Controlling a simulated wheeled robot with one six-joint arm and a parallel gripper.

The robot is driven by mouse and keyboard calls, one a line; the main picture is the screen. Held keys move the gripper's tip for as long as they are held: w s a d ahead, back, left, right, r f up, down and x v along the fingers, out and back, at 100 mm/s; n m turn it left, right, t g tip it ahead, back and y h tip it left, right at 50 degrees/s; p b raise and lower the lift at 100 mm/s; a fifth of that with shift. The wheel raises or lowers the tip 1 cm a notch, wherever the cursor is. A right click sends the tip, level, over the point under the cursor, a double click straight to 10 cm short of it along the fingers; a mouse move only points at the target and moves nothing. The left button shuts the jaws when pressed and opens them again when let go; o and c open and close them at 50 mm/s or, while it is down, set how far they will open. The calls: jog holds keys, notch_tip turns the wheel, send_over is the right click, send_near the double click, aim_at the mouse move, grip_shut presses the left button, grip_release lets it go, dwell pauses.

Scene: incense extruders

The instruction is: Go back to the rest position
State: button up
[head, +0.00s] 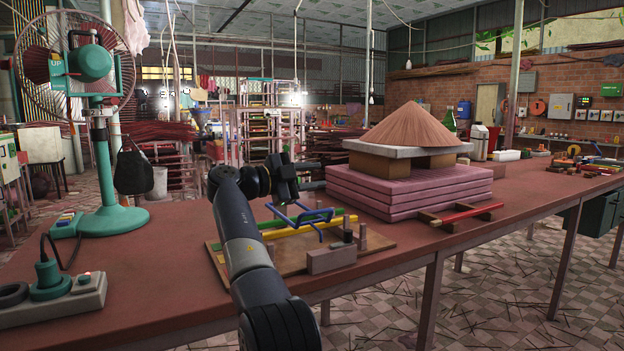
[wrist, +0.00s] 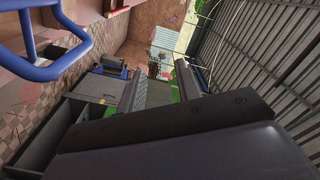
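My gripper (head: 310,177) is raised over the table, pointing right, beside the stacked pink slabs. In the wrist view its two dark fingers (wrist: 160,88) stand apart with a gap between them and nothing held. A blue bent-bar handle (head: 300,218) is just below the gripper, on a wooden board fixture with yellow and green bars. The handle also shows at the upper left of the wrist view (wrist: 45,68), apart from the fingers. My forearm hides part of the board.
Pink slabs (head: 405,190) carry a cone-shaped brown heap (head: 415,128). A red rod (head: 468,213) lies on wooden blocks at the table's front edge. A green fan (head: 103,180) and a power strip (head: 55,301) stand at left. The table (head: 140,270) is bare between fan and board.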

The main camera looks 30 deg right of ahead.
jog(key=shift+r, duration=0.1)
dwell(0.3)
jog(key=shift+f+b, duration=2.4)
jog(key=shift+f, duration=0.65)
jog(key=shift+s, duration=0.1)
